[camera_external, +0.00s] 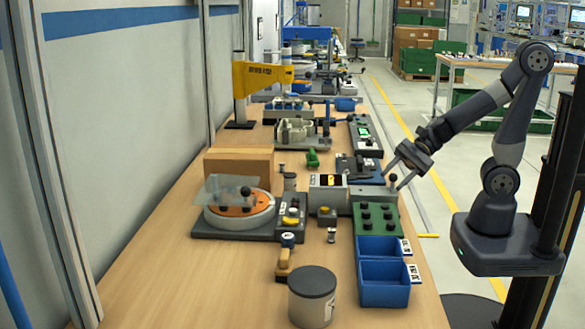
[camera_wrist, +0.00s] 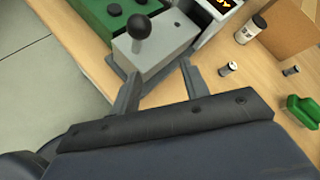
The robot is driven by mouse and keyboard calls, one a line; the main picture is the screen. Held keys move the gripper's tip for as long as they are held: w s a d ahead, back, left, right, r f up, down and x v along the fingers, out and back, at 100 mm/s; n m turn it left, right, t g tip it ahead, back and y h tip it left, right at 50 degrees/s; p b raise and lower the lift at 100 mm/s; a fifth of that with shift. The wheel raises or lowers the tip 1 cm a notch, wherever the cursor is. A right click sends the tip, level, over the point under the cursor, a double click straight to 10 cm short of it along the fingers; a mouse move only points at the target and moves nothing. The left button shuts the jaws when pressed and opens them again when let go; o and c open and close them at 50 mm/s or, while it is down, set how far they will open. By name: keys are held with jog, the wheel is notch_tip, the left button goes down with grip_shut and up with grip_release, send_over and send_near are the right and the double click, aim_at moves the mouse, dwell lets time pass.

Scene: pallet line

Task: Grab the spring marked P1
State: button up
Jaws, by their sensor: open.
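I cannot make out a spring marked P1 for sure. Two small upright cylinders with dark tops, (camera_wrist: 229,68) and (camera_wrist: 291,70), stand on the table in the wrist view; no marking on them is readable. Another small cylinder (camera_external: 331,235) stands nearer the front in the external view. My gripper (camera_external: 399,173) is open and empty above the right side of the bench. In the wrist view my gripper (camera_wrist: 158,88) has its fingers spread in front of a grey lever box (camera_wrist: 149,51) with a black ball knob.
A green block (camera_external: 376,218) with black knobs and two blue bins (camera_external: 383,292) line the bench's right edge. A display box (camera_external: 328,198), a jar (camera_wrist: 252,27) and a green part (camera_wrist: 300,109) stand nearby. The front left of the bench is clear.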

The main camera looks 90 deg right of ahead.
jog(key=w+d+f+m+t+h+b, duration=0.1)
jog(key=w+d+m, duration=0.1)
jog(key=m, duration=0.1)
jog(key=w+d+m+t+h+b, duration=0.1)
jog(key=w+d+m, duration=0.1)
jog(key=d+m, duration=0.1)
jog(key=w+d+f+m+t+h, duration=0.1)
jog(key=w+d+m, duration=0.1)
jog(key=m, duration=0.2)
jog(key=shift+w+d+f+m+b, duration=0.2)
jog(key=shift+d+f+m+b, duration=0.1)
jog(key=shift+d+b, duration=0.1)
jog(key=shift+w+f, duration=0.1)
jog(key=shift+w, duration=0.15)
jog(key=b+x, duration=0.1)
jog(key=x, duration=0.4)
jog(key=shift+d, duration=0.15)
jog(key=shift+w+d+r+x, duration=0.1)
jog(key=shift+r+x, duration=0.05)
jog(key=shift+x, duration=0.75)
jog(key=shift+w+d+r+x, duration=0.1)
jog(key=shift+r+x, duration=0.05)
jog(key=shift+x, duration=0.7)
jog(key=shift+w+d+r+x, duration=0.1)
jog(key=shift+r+x, duration=0.05)
jog(key=shift+x, duration=0.75)
jog(key=shift+t, duration=0.3)
grip_shut()
